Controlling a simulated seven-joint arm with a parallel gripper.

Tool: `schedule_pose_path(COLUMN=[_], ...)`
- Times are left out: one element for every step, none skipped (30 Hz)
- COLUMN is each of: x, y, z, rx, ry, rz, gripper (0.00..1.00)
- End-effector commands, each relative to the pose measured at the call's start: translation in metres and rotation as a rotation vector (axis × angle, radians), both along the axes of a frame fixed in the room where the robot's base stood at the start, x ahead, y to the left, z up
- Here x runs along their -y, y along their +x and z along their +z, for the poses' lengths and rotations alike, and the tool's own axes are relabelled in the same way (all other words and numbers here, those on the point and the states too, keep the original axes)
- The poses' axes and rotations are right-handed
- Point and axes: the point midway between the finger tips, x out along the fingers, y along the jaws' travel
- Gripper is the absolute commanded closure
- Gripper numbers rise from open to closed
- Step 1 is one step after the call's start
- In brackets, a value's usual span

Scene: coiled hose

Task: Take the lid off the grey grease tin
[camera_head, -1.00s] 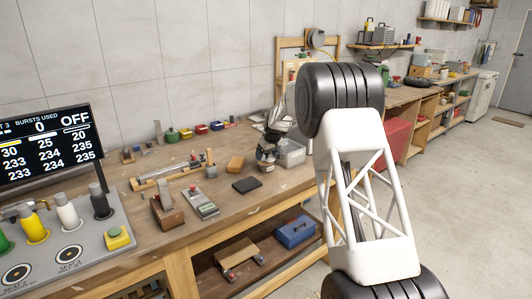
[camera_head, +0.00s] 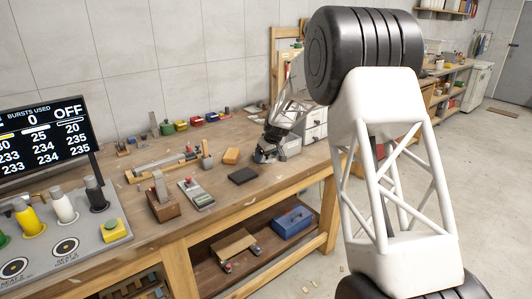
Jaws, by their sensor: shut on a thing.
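My gripper (camera_head: 265,157) is small and far off, low over the workbench, right of the black pad. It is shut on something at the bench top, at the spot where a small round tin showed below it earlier. This looks like the lid of the grey grease tin, but the fingers and wrist hide most of it. I cannot tell whether the lid is apart from the tin body.
A black pad (camera_head: 242,175) and a tan block (camera_head: 231,156) lie left of my gripper. A pale bin (camera_head: 291,147) stands close behind it on the right. Small coloured tins (camera_head: 181,125) line the back.

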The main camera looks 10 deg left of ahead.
Motion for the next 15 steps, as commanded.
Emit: schedule_pose_path(x=[0.0008,0.0010,0.0014,0.0016,0.0018,0.0020,0.0020,0.0021,0.0022,0.0021,0.0021,0.0021,0.0021,0.0021,0.0021], y=[-0.0022,-0.0032,-0.0043,-0.0050,-0.0056,-0.0061,-0.0064,-0.0066,-0.0067,-0.0067,-0.0068,-0.0067,-0.0066,-0.0066,-0.0066], z=[0.0012,0.0012,0.0010,0.0010,0.0009,0.0009,0.0008,0.0008,0.0009,0.0008,0.0009,0.0008,0.0008,0.0009,0.0009], rx=[0.001,0.001,0.001,0.001,0.001,0.001,0.001,0.001,0.001,0.001,0.001,0.001,0.001,0.001,0.001], ry=[0.001,0.000,0.001,0.001,0.001,0.001,0.001,0.001,0.001,0.001,0.001,0.001,0.001,0.001,0.001], rz=[0.000,0.000,0.000,0.000,0.000,0.000,0.000,0.000,0.000,0.000,0.000,0.000,0.000,0.000,0.000], gripper=[0.39,0.39,0.39,0.39,0.39,0.39,0.39,0.39,0.39,0.39,0.39,0.39,0.39,0.39,0.39])
